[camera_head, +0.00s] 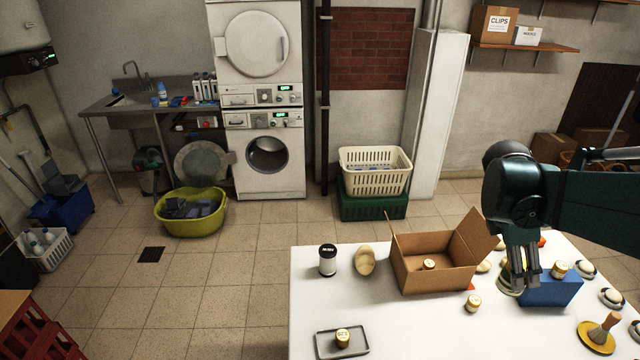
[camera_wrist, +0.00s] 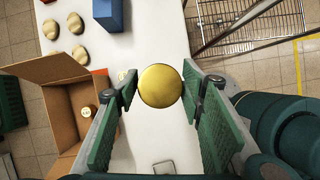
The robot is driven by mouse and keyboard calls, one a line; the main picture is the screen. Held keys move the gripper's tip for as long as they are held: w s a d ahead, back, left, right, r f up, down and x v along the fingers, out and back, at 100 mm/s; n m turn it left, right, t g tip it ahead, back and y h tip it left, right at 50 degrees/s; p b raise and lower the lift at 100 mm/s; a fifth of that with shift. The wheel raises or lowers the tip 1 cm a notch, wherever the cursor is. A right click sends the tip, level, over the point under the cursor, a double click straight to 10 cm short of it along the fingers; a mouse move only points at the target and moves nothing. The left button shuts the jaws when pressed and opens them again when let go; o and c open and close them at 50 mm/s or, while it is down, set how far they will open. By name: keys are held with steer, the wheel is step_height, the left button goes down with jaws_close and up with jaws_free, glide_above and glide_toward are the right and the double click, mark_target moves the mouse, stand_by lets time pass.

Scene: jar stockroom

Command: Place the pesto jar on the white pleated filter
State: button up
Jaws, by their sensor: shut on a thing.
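My gripper (camera_wrist: 160,88) is shut on a round gold-lidded thing (camera_wrist: 160,86), held between its green finger pads and seen from above. Its side and label are hidden, so I cannot tell whether it is the pesto jar. In the head view my gripper (camera_head: 518,280) hangs over the right part of the table, in front of a blue block (camera_head: 550,289). Other small gold-lidded jars stand on a grey tray (camera_head: 319,349), in the cardboard box, on the blue block and on the table (camera_head: 473,303); their labels are too small to read. I cannot clearly identify a white pleated filter.
An open cardboard box (camera_head: 436,279) with raised flaps stands on the white table (camera_head: 400,325). A black-lidded jar (camera_head: 327,261) and a tan oval thing (camera_head: 365,260) are left of it. Dark-and-white round things (camera_head: 612,298) and a wooden-handled tool (camera_head: 603,329) lie at the right. The front middle is clear.

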steer(key=w+a+r+n+t+p, duration=0.2)
steer(key=w+a+n+p, duration=0.4)
steer(key=w+a, duration=1.45)
steer(key=w+a+f+n+t+p, duration=0.1)
steer(key=w+a+p, duration=0.1)
steer(key=w+a, duration=0.35)
steer(key=w+a+n+y+p, duration=0.1)
steer(key=w+a+p, duration=0.1)
steer(key=a, duration=0.7)
steer(key=w+a+f+n+t+p, duration=0.1)
steer(key=w+a+p, duration=0.1)
steer(key=w+a, duration=0.35)
steer(key=shift+s+a+f, duration=0.25)
steer(key=shift+f, duration=0.6)
steer(key=shift+s+a+f, duration=0.2)
steer(key=shift+s+f, duration=0.1)
steer(key=shift+f, duration=0.6)
steer(key=shift+s+a+f, duration=0.25)
steer(key=shift+f, duration=0.6)
step_height(320, 180, down, 6)
steer(key=shift+f+b, duration=0.15)
steer(key=shift+b, duration=0.2)
